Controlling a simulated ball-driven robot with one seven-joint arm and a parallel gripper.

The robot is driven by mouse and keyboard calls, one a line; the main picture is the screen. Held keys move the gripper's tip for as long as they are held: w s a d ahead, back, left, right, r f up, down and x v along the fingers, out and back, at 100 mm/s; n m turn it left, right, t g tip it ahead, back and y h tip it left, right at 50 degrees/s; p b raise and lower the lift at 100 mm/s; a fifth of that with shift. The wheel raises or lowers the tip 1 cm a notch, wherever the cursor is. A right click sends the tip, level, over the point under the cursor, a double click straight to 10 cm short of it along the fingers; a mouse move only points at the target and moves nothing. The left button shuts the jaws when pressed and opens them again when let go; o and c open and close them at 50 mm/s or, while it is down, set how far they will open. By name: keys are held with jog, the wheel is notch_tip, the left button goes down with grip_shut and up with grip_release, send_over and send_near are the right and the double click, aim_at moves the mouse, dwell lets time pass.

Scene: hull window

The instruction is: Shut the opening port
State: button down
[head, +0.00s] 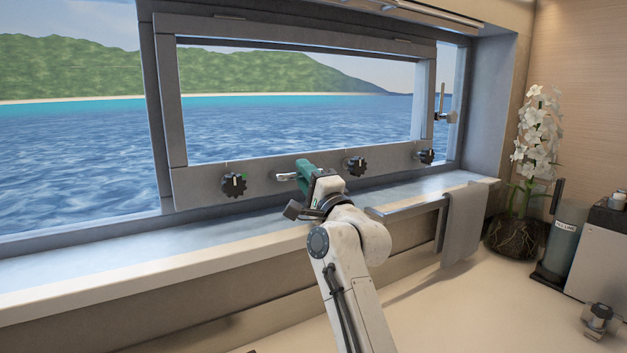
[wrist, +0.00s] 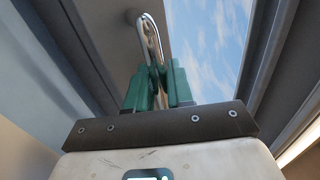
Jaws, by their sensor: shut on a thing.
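The port is a grey-framed window panel (head: 205,181) set in the larger hull window, with sea and a green hill showing through its glass. A small metal handle (head: 286,177) is on its lower rail. My gripper (head: 304,170) is at this rail, its green fingers at the handle. In the wrist view the handle, a shiny metal loop (wrist: 150,38), runs up from between the fingers (wrist: 158,88), which are shut on it. The arm partly hides the rail. I cannot tell from these views how wide any gap around the panel is.
Black knobs (head: 234,184) (head: 355,165) (head: 425,156) sit along the lower rail. A sill (head: 110,258) runs below. A bar (head: 405,210) with a grey towel (head: 463,222) projects at right. An orchid (head: 537,130) and a dark cylinder (head: 566,235) stand further right.

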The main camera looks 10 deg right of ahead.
jog(key=shift+w+a+f, duration=0.2)
jog(key=shift+w+f, duration=0.05)
jog(key=shift+w, duration=0.45)
jog(key=c, duration=1.1)
grip_release()
jog(key=shift+r, duration=0.1)
jog(key=shift+s, duration=0.15)
